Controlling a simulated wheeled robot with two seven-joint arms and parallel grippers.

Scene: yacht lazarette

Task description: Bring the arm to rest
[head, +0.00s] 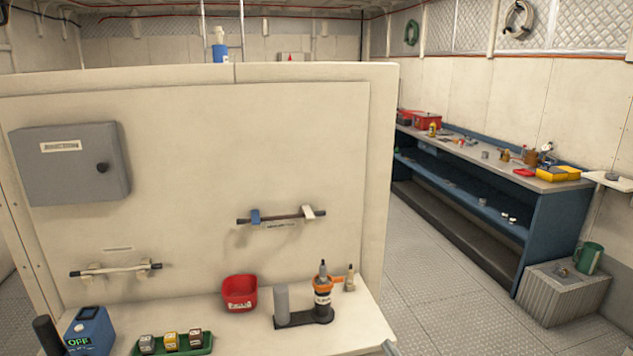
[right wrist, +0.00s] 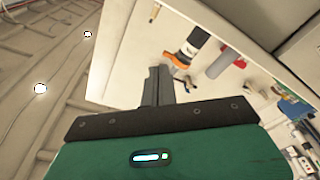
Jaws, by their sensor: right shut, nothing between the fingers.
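My right gripper shows in the right wrist view (right wrist: 158,75), its dark fingers together and nothing between them. The fingers overlap the white counter in that view, near an orange-collared bottle (right wrist: 193,43); I cannot tell the gap to it. In the head view only a small grey tip of my right gripper (head: 390,348) shows at the bottom edge, just right of the counter's front corner. My left gripper is not seen.
The white counter (head: 362,335) holds an orange-collared bottle (head: 323,296), a grey cylinder (head: 281,303), a red bin (head: 240,292), a green tray (head: 185,350) and a blue container (head: 90,330). A blue workbench (head: 560,225) stands at right. The floor (head: 440,265) between is clear.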

